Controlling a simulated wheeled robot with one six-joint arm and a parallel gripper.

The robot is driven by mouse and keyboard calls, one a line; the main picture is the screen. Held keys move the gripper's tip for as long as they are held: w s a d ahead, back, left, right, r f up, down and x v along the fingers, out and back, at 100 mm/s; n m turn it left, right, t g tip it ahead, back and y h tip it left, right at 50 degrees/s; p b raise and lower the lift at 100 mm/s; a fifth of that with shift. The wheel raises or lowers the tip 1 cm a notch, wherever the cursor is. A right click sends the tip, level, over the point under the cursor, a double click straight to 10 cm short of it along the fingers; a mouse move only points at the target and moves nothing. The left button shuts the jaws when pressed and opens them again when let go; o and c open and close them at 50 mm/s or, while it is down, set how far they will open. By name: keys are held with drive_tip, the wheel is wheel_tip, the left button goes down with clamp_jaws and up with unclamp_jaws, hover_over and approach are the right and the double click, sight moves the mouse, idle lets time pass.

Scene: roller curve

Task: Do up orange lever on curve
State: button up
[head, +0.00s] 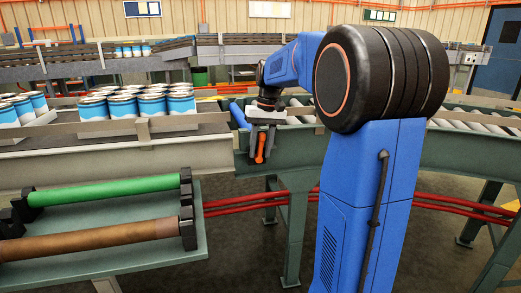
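The orange lever (260,148) is on the near side of the roller curve (300,143), just right of where the straight conveyor ends. It looks roughly upright, with its round end low. My gripper (261,140) points down at the lever, with dark finger parts seen close on both sides of it. It is too small to tell whether the fingers touch or grip the lever. The lever's upper end and mount are hidden by my gripper. A blue roller (238,114) lies at the curve's left end, left of my gripper.
Blue-and-white cans (150,103) stand on the straight conveyor (85,145) at left. A green shelf (110,255) in front carries a green roller (110,190) and a brown roller (95,240). Red rails (245,202) run below. My blue arm hides part of the curve.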

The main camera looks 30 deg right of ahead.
clamp_jaws()
drive_tip(key=shift+d, duration=0.1)
drive_tip(key=shift+s+d+f+t+y, duration=0.1)
drive_tip(key=shift+d+f+t+y, duration=0.2)
drive_tip(key=shift+y, duration=0.85)
drive_tip(key=shift+s+d+f+t+y, duration=0.1)
drive_tip(key=shift+d+t+y, duration=0.3)
drive_tip(key=shift+y, duration=0.7)
drive_tip(key=shift+s+d+f+t+y, duration=0.1)
drive_tip(key=shift+d+f+t+y, duration=0.2)
drive_tip(key=shift+y, duration=0.85)
unclamp_jaws()
drive_tip(key=shift+d+r, duration=0.1)
drive_tip(key=shift+r, duration=0.05)
